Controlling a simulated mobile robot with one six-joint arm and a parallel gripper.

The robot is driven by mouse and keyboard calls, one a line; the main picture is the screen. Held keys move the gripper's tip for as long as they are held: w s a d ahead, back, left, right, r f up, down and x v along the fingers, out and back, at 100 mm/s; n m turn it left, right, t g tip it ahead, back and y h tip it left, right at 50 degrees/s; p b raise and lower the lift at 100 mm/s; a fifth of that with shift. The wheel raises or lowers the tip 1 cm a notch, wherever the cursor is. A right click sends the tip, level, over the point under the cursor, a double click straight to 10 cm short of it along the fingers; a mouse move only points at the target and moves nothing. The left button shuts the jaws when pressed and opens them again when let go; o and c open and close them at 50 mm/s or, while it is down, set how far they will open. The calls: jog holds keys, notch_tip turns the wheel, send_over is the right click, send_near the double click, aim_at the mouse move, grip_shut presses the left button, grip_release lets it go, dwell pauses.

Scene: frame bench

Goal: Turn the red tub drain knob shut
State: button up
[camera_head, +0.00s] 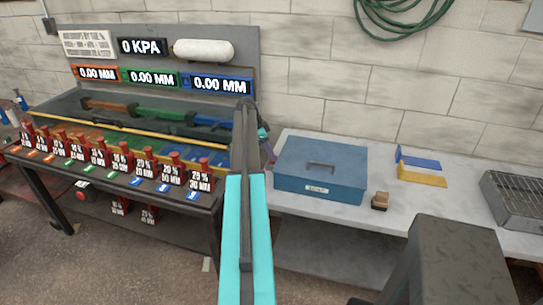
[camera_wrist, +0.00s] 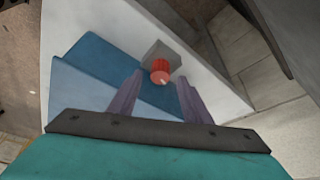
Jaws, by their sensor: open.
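The red drain knob (camera_wrist: 160,71) shows in the wrist view, mounted on a grey block (camera_wrist: 158,52). A pale mark is on its near face. My gripper (camera_wrist: 155,93) is open, with its two purple fingers apart. The knob lies just beyond the fingertips, in line with the gap between them, and appears untouched. In the head view, part of my gripper (camera_head: 264,143) shows beside the end of my arm, at the right end of the bench tub (camera_head: 75,107). The knob cannot be made out there; my arm covers that area.
A row of labelled red-topped pieces (camera_head: 121,163) lines the bench's front edge. A blue lidded box (camera_head: 318,167) stands on the grey table to the right, near a small brown block (camera_head: 380,201) and a wire basket (camera_head: 515,200). Display panels stand behind the tub.

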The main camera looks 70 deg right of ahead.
jog(key=shift+p+x, duration=0.3)
jog(key=shift+x, duration=1.05)
jog(key=c, duration=1)
